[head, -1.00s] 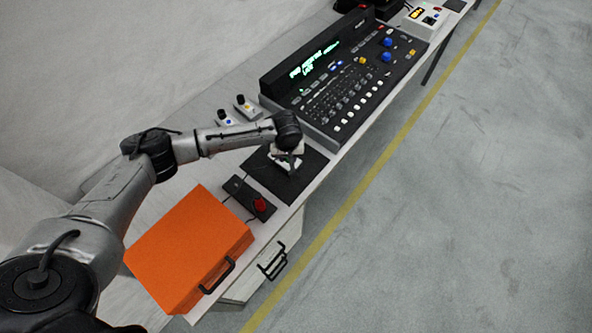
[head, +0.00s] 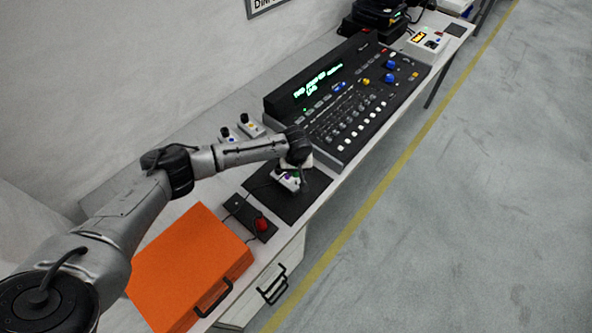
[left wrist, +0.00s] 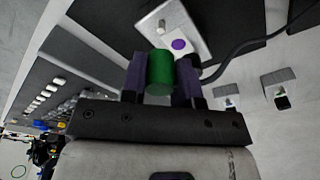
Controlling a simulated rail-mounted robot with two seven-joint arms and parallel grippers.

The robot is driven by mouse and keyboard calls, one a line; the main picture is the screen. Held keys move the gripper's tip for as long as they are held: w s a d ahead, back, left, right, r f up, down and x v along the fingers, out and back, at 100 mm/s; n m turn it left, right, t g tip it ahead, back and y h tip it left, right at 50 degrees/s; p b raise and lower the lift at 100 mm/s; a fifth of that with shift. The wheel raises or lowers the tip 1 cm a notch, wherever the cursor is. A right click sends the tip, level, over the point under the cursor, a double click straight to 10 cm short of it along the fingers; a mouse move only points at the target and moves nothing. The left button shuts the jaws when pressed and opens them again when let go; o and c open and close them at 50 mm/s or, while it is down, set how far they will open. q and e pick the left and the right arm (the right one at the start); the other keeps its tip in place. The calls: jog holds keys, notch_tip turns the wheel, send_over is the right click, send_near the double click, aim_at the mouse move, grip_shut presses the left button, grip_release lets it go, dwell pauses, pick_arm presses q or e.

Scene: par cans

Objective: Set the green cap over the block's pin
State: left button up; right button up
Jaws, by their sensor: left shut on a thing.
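My left gripper (left wrist: 160,80) is shut on the green cap (left wrist: 160,70), which sits between its two dark fingers. The white block (left wrist: 192,22) stands on a dark mat and has a purple dot on its top. Its pale pin (left wrist: 163,27) shows bare just beyond the cap, and the cap is not over it. In the head view the block (head: 285,182) lies under and beside my left gripper (head: 299,177), partly hidden by it. The gap in height between cap and pin is hard to tell. My right gripper is not in view.
The dark mat (head: 295,208) has free room in front of the block. Two small white units (head: 250,126) stand behind it. A lighting console (head: 345,100) is to the right. A box with a red button (head: 262,224) and an orange case (head: 190,265) are to the left.

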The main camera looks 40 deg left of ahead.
aim_at(296, 181)
pick_arm(q)
jog(key=shift+f+b, duration=1.75)
jog(key=shift+b, duration=0.05)
jog(key=shift+p, duration=0.35)
jog(key=shift+f, duration=0.35)
jog(key=shift+p, duration=0.65)
jog(key=shift+f, duration=0.1)
jog(key=shift+f, duration=0.5)
dwell(0.5)
jog(key=shift+p, duration=0.6)
